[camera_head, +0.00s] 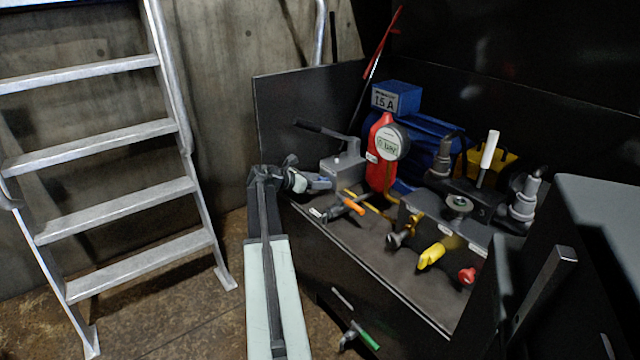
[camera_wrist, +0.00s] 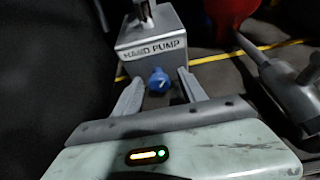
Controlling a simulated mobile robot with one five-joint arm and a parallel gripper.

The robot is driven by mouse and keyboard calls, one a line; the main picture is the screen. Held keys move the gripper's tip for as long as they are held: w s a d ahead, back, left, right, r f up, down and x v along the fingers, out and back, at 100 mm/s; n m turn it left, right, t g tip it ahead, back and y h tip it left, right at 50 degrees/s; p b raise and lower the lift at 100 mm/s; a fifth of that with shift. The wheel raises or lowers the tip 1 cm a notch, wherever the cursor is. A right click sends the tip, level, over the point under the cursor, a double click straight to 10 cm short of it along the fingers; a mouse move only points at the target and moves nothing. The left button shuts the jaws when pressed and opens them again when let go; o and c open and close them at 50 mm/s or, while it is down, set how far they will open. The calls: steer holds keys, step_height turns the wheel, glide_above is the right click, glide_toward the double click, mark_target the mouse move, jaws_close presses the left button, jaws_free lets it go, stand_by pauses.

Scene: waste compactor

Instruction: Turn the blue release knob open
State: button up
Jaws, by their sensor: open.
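The blue release knob (camera_wrist: 158,79) sits low on the front of the grey hand pump (camera_wrist: 151,45), which is labelled "HAND PUMP", in the wrist view. My gripper (camera_wrist: 159,88) is open, with one finger on each side of the knob in that view. I cannot tell whether the fingers touch it. In the head view my gripper (camera_head: 318,184) is at the left front of the hand pump (camera_head: 343,168). I cannot make out the knob there; my gripper seems to hide it.
A red gauge body (camera_head: 381,150) stands right of the pump. A dark pipe fitting (camera_wrist: 290,92) is close right of my gripper. A metal ladder (camera_head: 110,135) stands at left.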

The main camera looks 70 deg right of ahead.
jaws_close()
steer(key=shift+d, duration=0.15)
steer(key=shift+a, duration=0.2)
steer(key=shift+s+a+m+t+h, duration=0.1)
steer(key=shift+a+m+t+h, duration=0.1)
steer(key=shift+m+t+h, duration=0.35)
steer(key=shift+s+a+f+m+t+h+b, duration=0.15)
steer(key=shift+m+t+h+b, duration=0.15)
steer(key=shift+m+b, duration=0.6)
steer(key=shift+s+m+t+h, duration=0.1)
steer(key=shift+m+t+h, duration=0.3)
steer(key=shift+m, duration=0.55)
